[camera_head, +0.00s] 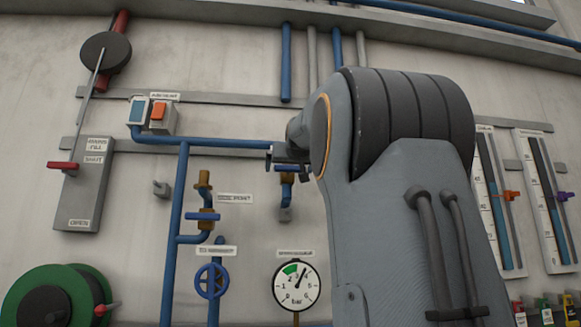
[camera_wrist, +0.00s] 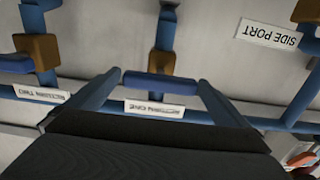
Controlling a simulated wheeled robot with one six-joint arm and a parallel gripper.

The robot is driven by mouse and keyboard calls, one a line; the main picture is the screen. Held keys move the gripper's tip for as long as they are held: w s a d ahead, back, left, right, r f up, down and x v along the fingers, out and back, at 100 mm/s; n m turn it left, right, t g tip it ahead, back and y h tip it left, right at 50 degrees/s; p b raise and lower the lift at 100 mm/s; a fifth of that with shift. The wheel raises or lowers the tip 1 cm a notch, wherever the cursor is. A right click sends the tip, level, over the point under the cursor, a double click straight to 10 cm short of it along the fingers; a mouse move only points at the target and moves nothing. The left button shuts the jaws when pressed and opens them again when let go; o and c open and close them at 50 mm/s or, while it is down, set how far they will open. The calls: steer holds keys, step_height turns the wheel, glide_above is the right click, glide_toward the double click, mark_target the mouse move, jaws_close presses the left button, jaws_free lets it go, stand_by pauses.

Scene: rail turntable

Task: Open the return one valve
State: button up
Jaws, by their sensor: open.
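The return one valve has a brown body (camera_wrist: 162,63) on a vertical blue pipe and a blue lever handle (camera_wrist: 160,86). The handle lies crosswise to the pipe, just above a label reading RETURN ONE (camera_wrist: 155,110) that appears upside down in the wrist view. My gripper (camera_wrist: 160,78) is open, with one finger on each side of the handle; I cannot tell whether either touches it. In the head view, my gripper (camera_head: 284,158) is at the same blue handle (camera_head: 287,168), above its brass body (camera_head: 287,179). My arm hides what lies right of it.
The return two label (camera_wrist: 40,95) and a brown valve body (camera_wrist: 37,50) are left in the wrist view. The SIDE PORT label (camera_wrist: 268,33) is right. In the head view, a blue-handled valve (camera_head: 203,216), blue handwheel (camera_head: 211,281) and pressure gauge (camera_head: 296,286) are nearby.

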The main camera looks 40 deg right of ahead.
steer(key=c, duration=1)
steer(key=shift+c, duration=0.2)
